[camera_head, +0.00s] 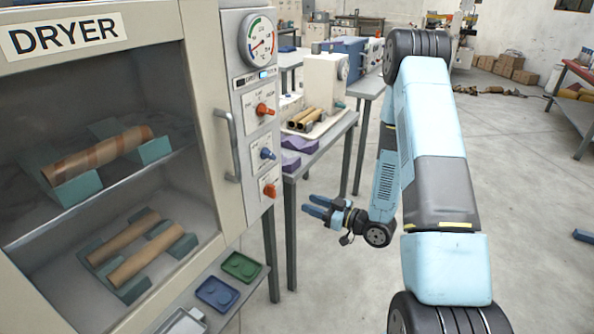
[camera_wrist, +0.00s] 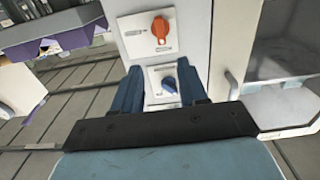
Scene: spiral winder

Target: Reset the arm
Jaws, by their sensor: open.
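My gripper (camera_head: 317,206) hangs at the end of my folded blue arm, to the right of the dryer and in front of the tables. Its two blue fingers are apart with nothing between them. In the wrist view my gripper (camera_wrist: 163,88) faces the dryer's control panel (camera_wrist: 195,30). An orange knob (camera_wrist: 160,29) shows above the fingers and a blue knob (camera_wrist: 169,84) shows between them, with the panel apparently beyond the fingertips.
The dryer (camera_head: 205,90) stands at left, its door closed, with tubes on cradles inside. Green (camera_head: 241,266) and blue (camera_head: 217,293) trays lie on a ledge below. Tables with machines (camera_head: 322,80) stand behind my gripper. The floor (camera_head: 530,200) at right is mostly clear.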

